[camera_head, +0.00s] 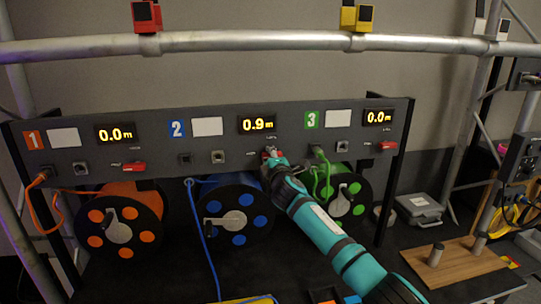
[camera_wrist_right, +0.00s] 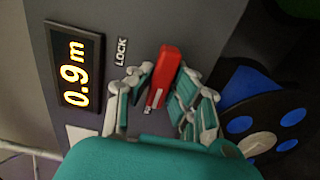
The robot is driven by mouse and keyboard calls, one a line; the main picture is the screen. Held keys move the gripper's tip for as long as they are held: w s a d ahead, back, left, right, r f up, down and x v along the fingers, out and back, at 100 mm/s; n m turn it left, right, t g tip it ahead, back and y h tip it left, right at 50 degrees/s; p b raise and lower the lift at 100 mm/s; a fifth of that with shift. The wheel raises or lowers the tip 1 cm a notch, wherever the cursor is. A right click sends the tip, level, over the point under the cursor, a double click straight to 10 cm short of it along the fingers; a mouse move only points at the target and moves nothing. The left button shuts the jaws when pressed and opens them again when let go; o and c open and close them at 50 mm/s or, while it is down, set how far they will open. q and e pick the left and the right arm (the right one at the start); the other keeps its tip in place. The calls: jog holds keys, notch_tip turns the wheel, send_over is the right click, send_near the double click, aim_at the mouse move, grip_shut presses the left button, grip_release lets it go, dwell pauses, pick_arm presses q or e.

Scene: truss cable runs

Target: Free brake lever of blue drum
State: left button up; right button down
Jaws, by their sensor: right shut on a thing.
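The blue drum (camera_head: 236,222) hangs under panel section 2, black with blue discs and a crank. Its red brake lever (camera_wrist_right: 163,75) sits on the panel beside the LOCK label and the 0.9 m display (camera_wrist_right: 75,75). In the wrist view the lever lies nearly along the label's lettering, slightly tilted. My right gripper (camera_head: 271,157) is at the lever, with its fingers (camera_wrist_right: 162,100) on both sides, shut on it. In the head view the gripper covers most of the lever. My left gripper is not in view.
The orange drum (camera_head: 120,221) and the green drum (camera_head: 347,196) hang on either side, with red levers (camera_head: 134,167) (camera_head: 387,145) above them. A blue cable (camera_head: 205,240) hangs before the blue drum. A truss tube (camera_head: 250,43) crosses above the panel. A grey case (camera_head: 419,208) stands right.

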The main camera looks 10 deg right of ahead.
jog(key=shift+f, duration=0.15)
jog(key=c, duration=1.2)
grip_release()
jog(key=shift+c, duration=0.2)
jog(key=shift+s, duration=0.15)
jog(key=s, duration=1.1)
jog(key=shift+s, duration=0.4)
